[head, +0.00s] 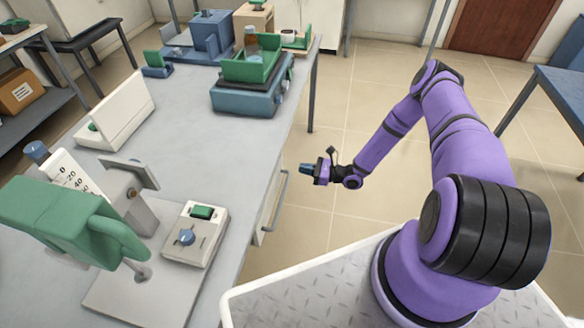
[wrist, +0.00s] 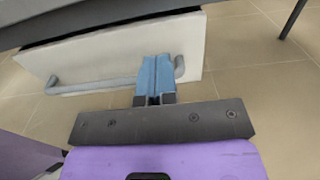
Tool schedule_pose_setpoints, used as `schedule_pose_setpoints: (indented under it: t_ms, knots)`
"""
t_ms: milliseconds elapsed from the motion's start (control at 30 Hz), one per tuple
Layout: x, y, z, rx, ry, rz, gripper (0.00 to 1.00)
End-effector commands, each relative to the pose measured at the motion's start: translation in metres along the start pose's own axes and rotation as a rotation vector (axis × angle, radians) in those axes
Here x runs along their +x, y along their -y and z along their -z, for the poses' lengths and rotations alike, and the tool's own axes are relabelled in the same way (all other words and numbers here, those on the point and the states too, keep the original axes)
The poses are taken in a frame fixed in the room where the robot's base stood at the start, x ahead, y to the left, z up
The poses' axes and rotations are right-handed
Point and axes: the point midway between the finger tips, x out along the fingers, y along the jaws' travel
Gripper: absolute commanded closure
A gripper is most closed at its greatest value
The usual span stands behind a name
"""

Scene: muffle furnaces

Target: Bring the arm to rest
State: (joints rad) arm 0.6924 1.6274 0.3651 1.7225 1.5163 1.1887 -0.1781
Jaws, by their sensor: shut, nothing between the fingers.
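My gripper (head: 306,170) is at the end of my purple arm in the head view, beside the front edge of the bench and below its top. Its blue fingers are together and empty. In the wrist view my gripper (wrist: 155,62) points at a pale drawer front (wrist: 110,50) with a grey bar handle (wrist: 100,86). The fingertips overlap the handle in that picture; I cannot tell whether they touch it. In the head view the gripper is apart from the bench, with floor around it.
The bench (head: 190,165) runs along the left, with a drawer handle (head: 277,202) on its side. On it stand a green-and-grey device (head: 60,215), a small control box (head: 195,235) and a blue balance (head: 250,95) with a green tray. Tiled floor (head: 340,120) is open beyond my arm.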

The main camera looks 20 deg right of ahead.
Motion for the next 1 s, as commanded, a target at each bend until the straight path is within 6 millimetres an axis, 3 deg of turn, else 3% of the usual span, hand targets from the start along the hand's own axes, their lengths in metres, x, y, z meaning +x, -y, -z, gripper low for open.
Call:
schedule_pose_setpoints:
  t_ms: [100,300,700,867,1000]
  knots:
    - [-0.025,0.002,0.0,-0.001,-0.001,0.004,1.0]
    - [-0.052,0.001,0.0,-0.001,-0.001,0.002,1.0]
    - [-0.062,0.002,-0.003,-0.008,-0.003,-0.008,1.0]
    - [-0.06,0.009,-0.031,-0.067,-0.026,-0.08,1.0]
    - [-0.056,0.016,-0.074,-0.157,-0.063,-0.192,1.0]
